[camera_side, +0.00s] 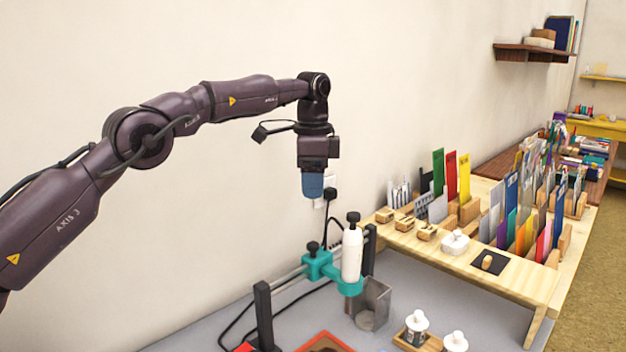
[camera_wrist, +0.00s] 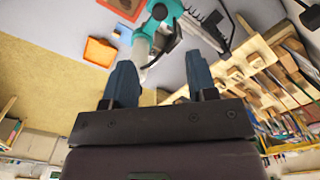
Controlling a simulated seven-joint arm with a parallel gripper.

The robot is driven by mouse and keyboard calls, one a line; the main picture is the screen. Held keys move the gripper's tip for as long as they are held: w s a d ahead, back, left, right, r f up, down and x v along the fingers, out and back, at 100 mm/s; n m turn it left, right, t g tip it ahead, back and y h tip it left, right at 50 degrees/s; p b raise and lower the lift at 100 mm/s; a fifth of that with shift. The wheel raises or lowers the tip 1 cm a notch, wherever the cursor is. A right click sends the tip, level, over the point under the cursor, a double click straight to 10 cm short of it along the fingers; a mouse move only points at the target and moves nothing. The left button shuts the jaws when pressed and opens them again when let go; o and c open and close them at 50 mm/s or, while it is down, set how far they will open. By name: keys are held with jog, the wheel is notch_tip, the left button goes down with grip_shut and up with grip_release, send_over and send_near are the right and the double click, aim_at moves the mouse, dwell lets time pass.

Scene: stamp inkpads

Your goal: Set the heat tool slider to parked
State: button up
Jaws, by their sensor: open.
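In the side view, the heat tool (camera_side: 352,252) is a white upright cylinder with a black top. A teal slider carriage (camera_side: 322,266) with a black knob holds it on a rail between two dark posts. The carriage sits toward the rail's right, far end, with the tool beside a grey metal holder (camera_side: 375,300). My gripper (camera_side: 312,196) is open and empty, in the air above and left of the tool, not touching it. In the wrist view, the gripper (camera_wrist: 160,82) shows two spread blue fingers, with the teal carriage (camera_wrist: 170,12) beyond them.
A wooden rack (camera_side: 510,275) with cards and stamps stands at the right. White bottles (camera_side: 416,322) stand in front of it. An orange-red tray (camera_side: 325,343) lies at the front. A wall outlet with a black plug and cables is behind the rail.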

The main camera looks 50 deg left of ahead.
aim_at(313, 244)
jog(key=shift+r, duration=0.15)
jog(key=s+a+r+t+h, duration=0.1)
jog(key=s+a+t+h, duration=0.1)
jog(key=s+a+h, duration=0.3)
jog(key=shift+t+y, duration=0.6)
jog(key=shift+y, duration=0.3)
jog(key=x, duration=1.5)
jog(key=shift+w+d, duration=0.25)
grip_shut()
